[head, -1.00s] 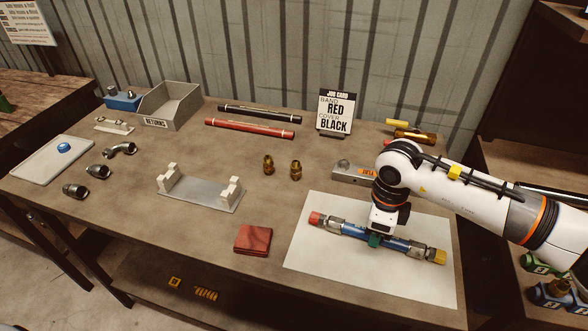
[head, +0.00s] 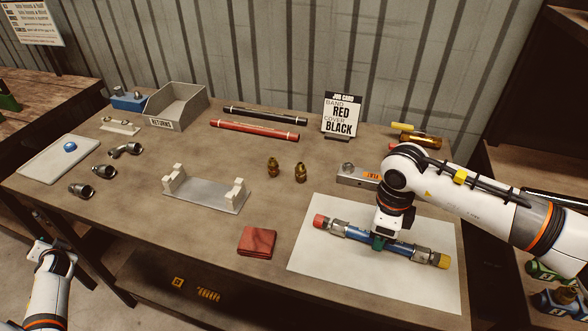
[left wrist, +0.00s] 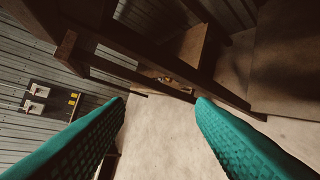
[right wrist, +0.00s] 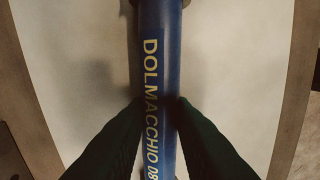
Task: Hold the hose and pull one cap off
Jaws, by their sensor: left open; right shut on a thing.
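The blue hose (head: 357,233) lies across the white mat (head: 330,270) at the right of the bench, with metal fittings at both ends. A red cap (head: 319,221) covers its left end and a yellow cap (head: 440,261) its right end. My right gripper (head: 380,242) is shut on the middle of the hose from above. In the right wrist view the hose (right wrist: 160,60) runs between the fingers and shows the lettering "DOLMACCHIO 08". My left gripper (left wrist: 160,110) is open and empty in the left wrist view. In the head view my left arm is at the lower left, off the bench.
A red cloth (head: 257,242) lies left of the mat. A grey cradle (head: 205,194), two brass fittings (head: 287,170), a job card (head: 341,115) and a returns bin (head: 176,107) stand farther back. The front bench area left of the cloth is clear.

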